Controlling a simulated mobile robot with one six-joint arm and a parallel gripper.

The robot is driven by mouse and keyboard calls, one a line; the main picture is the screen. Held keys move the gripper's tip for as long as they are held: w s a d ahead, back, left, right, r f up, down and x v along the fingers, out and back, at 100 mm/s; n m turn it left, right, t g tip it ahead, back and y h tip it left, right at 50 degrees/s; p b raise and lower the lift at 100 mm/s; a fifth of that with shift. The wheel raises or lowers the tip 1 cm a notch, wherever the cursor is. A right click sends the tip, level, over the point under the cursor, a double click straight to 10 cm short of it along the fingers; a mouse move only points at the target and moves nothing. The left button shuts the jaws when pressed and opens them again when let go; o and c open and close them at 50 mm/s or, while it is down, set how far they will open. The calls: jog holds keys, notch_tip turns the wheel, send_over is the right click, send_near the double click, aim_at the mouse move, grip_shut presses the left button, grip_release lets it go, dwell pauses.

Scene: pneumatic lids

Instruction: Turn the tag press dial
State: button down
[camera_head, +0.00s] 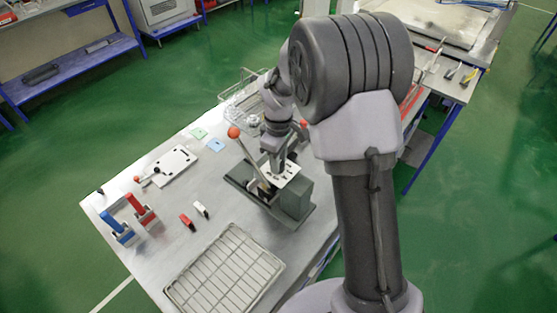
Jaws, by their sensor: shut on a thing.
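The tag press (292,198) is a grey machine on the steel table, with a lever ending in an orange-red ball (233,132) and a pale plate with dark slots on top. My gripper (273,163) points down over the top of the press, just right of the lever. It is shut on a small part there, which appears to be the press dial. The dial is largely hidden by the fingers, so its setting cannot be read.
A wire tray (225,272) lies at the table's front, and a wire basket (243,101) stands behind the press. A blue holder (117,230), a red holder (141,210), a white plate (170,165) and small coloured cards are to the left.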

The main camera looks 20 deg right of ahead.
jog(key=m, duration=0.4)
jog(key=shift+b, duration=0.4)
jog(key=m, duration=0.3)
jog(key=shift+m+b, duration=0.3)
jog(key=shift+b, duration=0.1)
jog(key=m+b, duration=0.2)
jog(key=m, duration=0.5)
jog(key=shift+d, duration=0.1)
jog(key=m+b, duration=0.2)
jog(key=m, duration=0.3)
jog(key=shift+m, duration=0.4)
jog(key=m+b, duration=0.1)
jog(key=m, duration=0.4)
jog(key=shift+b, duration=0.35)
jog(key=shift+r+m, duration=0.1)
jog(key=shift+m, duration=0.3)
jog(key=c, duration=1.1)
grip_release()
jog(key=shift+o, duration=0.2)
